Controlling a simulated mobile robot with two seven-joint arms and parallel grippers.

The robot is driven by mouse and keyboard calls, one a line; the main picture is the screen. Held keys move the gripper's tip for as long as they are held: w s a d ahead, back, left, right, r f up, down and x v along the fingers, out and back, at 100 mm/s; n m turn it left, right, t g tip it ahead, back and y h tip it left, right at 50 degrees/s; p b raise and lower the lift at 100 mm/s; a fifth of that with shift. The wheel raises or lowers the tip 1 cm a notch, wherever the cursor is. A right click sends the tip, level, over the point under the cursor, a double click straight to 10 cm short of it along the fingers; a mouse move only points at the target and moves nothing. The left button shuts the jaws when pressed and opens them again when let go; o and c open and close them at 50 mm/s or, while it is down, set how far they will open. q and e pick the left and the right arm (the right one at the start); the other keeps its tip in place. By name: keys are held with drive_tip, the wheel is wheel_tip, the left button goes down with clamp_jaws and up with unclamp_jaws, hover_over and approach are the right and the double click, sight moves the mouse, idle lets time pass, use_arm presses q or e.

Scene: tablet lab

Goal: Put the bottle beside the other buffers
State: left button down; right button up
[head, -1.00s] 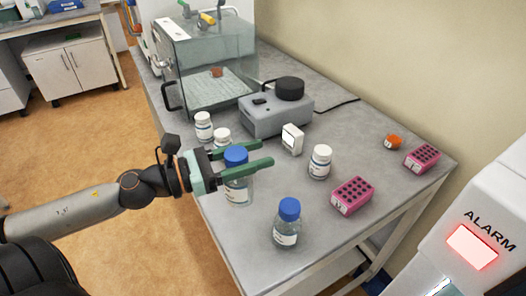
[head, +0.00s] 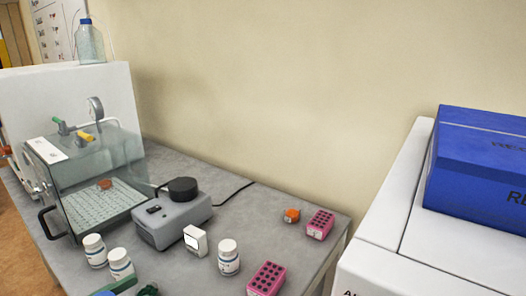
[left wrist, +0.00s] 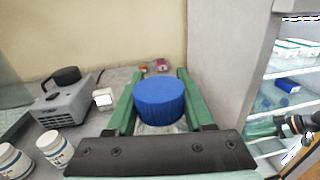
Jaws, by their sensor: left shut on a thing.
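The held bottle's blue cap (left wrist: 158,100) sits between the green fingers of my left gripper (left wrist: 161,76) in the left wrist view. The gripper is shut on this bottle; its clear body is mostly hidden below the cap. Another blue-capped bottle (head: 89,42) stands on top of the white cabinet at the upper left. White-capped bottles (head: 95,251) stand on the bench. A dark arm part with green beside it at the wrist view's right may be my right gripper; its jaws are unclear.
Shelves with bottles and boxes (left wrist: 287,85) show at the wrist view's right. The grey bench (head: 275,225) holds a grey device (head: 172,219), a white timer-like block (head: 195,240), pink racks (head: 320,224) and an orange item (head: 291,215). A blue box (head: 480,165) lies on a white appliance (head: 400,245).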

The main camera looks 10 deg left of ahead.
use_arm(q)
drive_tip(key=w+d+f+n+t+y, duration=0.4)
drive_tip(key=w+f+n+y, duration=0.2)
drive_tip(key=y, duration=0.5)
drive_tip(key=shift+w+d+f+n, duration=0.15)
drive_tip(key=shift+d+f+n, duration=0.05)
drive_tip(key=shift+f+n, duration=0.65)
idle(0.9)
